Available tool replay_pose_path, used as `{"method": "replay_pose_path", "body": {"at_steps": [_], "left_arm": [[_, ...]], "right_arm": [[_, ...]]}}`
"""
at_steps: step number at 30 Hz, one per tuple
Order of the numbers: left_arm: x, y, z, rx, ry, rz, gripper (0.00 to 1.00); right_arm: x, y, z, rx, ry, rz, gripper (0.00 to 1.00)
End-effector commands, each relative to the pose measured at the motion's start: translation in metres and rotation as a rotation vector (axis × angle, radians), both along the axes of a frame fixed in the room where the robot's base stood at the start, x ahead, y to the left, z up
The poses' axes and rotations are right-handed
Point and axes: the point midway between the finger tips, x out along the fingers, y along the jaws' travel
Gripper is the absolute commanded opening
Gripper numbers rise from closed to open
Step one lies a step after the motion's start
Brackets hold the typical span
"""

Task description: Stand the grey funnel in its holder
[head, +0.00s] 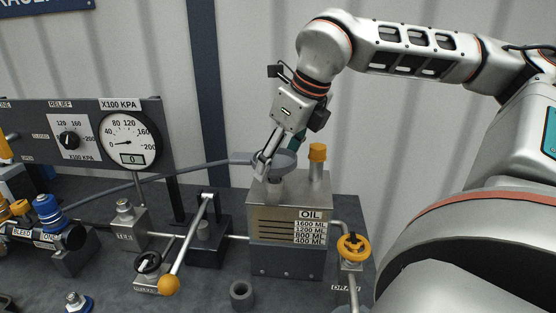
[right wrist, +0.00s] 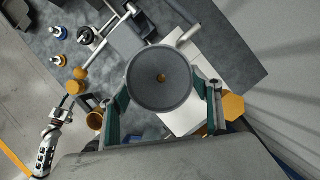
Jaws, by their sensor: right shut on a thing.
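The grey funnel (head: 284,158) is a wide round bowl above the top of the oil tank. My right gripper (head: 264,163) is shut on it. In the right wrist view the funnel (right wrist: 160,92) sits between the two fingers, its mouth facing the camera and a small orange spot at its centre hole. Its spout is mostly hidden, and I cannot tell whether it is inside the tank's neck (head: 275,184). A short, hollow grey ring (head: 241,295), which looks like the holder, stands on the bench in front of the tank. A silver arm, probably my left, shows small in the right wrist view.
The oil tank (head: 270,256) has an orange-capped neck (head: 317,153) beside the funnel. An orange drain valve (head: 354,247) is at its right. A lever with an orange knob (head: 169,285) stands left of the ring. A gauge panel (head: 86,136) is behind.

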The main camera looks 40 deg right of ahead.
Motion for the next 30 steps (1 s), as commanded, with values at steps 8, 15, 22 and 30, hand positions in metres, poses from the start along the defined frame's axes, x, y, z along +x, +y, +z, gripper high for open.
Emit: {"method": "replay_pose_path", "body": {"at_steps": [8,15,22,30], "left_arm": [[0.001,0.0,0.005,0.0,-0.003,0.0,0.31],[0.002,0.0,0.009,0.0,-0.005,0.0,0.31],[0.003,0.0,0.013,0.0,-0.007,0.0,0.31],[0.003,0.0,0.014,0.0,-0.007,0.0,0.31]], "right_arm": [[0.0,0.0,0.012,-0.001,-0.003,-0.001,0.38],[0.001,0.0,0.021,0.0,-0.003,0.0,0.38],[0.0,0.0,0.029,-0.002,-0.003,0.0,0.38],[0.0,0.0,0.031,-0.001,-0.002,0.0,0.38]]}}
